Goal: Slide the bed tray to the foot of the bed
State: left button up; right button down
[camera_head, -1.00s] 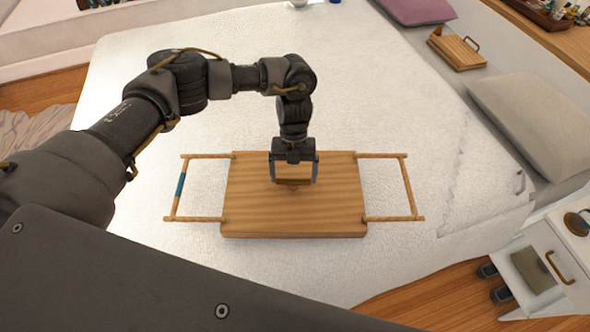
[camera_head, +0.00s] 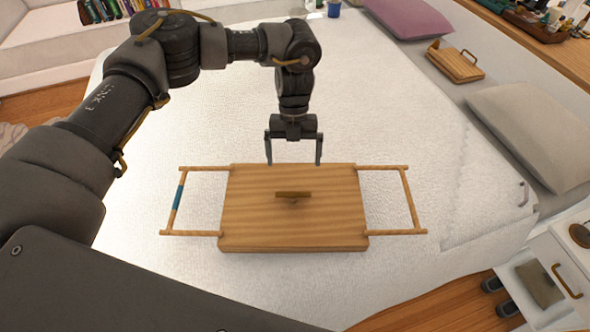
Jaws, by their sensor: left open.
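The wooden bed tray (camera_head: 260,217) lies flat on the white bed (camera_head: 395,110). It has a rail frame at each side, the left one with a blue band, and a small brass-coloured handle (camera_head: 293,194) on its top. My left gripper (camera_head: 294,161) is open and empty, its fingers pointing down. In the picture it appears at the tray's far edge, beyond the handle and apart from it. My right gripper does not show.
A grey pillow (camera_head: 528,135), a purple pillow (camera_head: 409,17) and a small wooden board with a handle (camera_head: 456,64) are at the right. A white nightstand (camera_head: 560,262) with an open drawer stands at lower right. Bare bed surrounds the tray.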

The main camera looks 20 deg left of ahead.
aim_at(333, 219)
jog(key=k, duration=1.5)
